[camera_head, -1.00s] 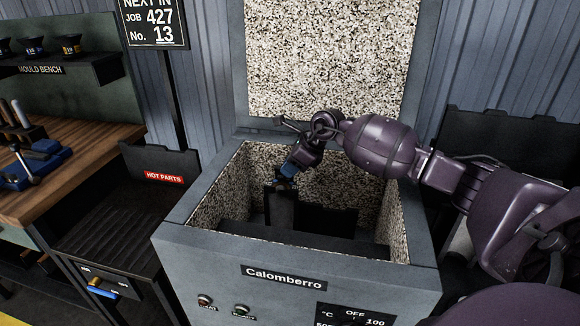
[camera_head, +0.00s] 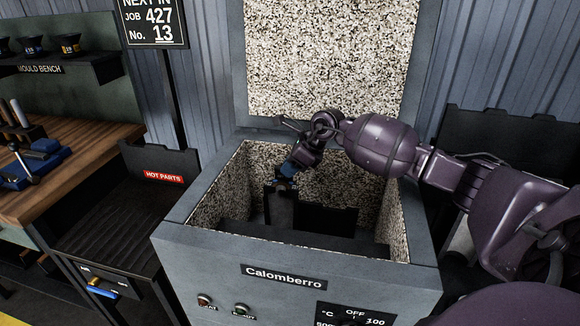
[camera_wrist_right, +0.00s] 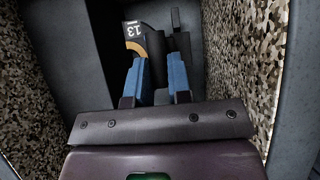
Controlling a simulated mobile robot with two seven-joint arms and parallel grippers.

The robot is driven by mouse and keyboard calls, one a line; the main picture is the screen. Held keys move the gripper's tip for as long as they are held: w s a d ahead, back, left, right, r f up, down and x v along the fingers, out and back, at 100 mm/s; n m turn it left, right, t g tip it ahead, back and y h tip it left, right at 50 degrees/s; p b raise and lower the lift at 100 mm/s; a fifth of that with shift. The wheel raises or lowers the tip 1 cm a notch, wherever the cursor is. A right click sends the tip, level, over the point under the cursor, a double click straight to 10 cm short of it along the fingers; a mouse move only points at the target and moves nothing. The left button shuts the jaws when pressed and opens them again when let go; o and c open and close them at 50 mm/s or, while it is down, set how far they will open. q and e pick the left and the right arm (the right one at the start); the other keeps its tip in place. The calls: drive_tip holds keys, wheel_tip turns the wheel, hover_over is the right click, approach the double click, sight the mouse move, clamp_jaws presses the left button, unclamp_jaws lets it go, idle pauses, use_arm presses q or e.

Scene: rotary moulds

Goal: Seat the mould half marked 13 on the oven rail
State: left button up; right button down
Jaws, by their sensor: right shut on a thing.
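My right gripper (camera_head: 287,176) reaches down into the open oven (camera_head: 293,264). In the right wrist view my gripper (camera_wrist_right: 157,66) has its blue fingers closed around a dark mould half (camera_wrist_right: 150,42), whose tan-and-white label reads 13 (camera_wrist_right: 134,30). In the head view a dark upright piece (camera_head: 281,208) shows just below the fingertips. A dark notched plate (camera_head: 326,220) stands beside it inside the oven and may be part of the rail. I cannot tell whether the mould half touches the rail. My left gripper is not in view.
The oven lid (camera_head: 330,60) stands open behind, and speckled walls (camera_head: 220,195) surround my gripper closely. A HOT PARTS rack (camera_head: 110,215) and the mould bench (camera_head: 90,150) stand to the left. A sign (camera_head: 155,25) reads JOB 427, No. 13.

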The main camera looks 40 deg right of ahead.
drive_tip(key=shift+w+f, duration=0.15)
drive_tip(key=shift+f, duration=0.05)
idle(0.9)
drive_tip(key=c, duration=1.1)
unclamp_jaws()
drive_tip(key=shift+o, duration=0.6)
drive_tip(key=shift+f, duration=0.1)
drive_tip(key=shift+s+f+b, duration=0.25)
drive_tip(key=shift+f+b, duration=0.05)
drive_tip(key=shift+f, duration=0.2)
drive_tip(key=shift+r, duration=0.1)
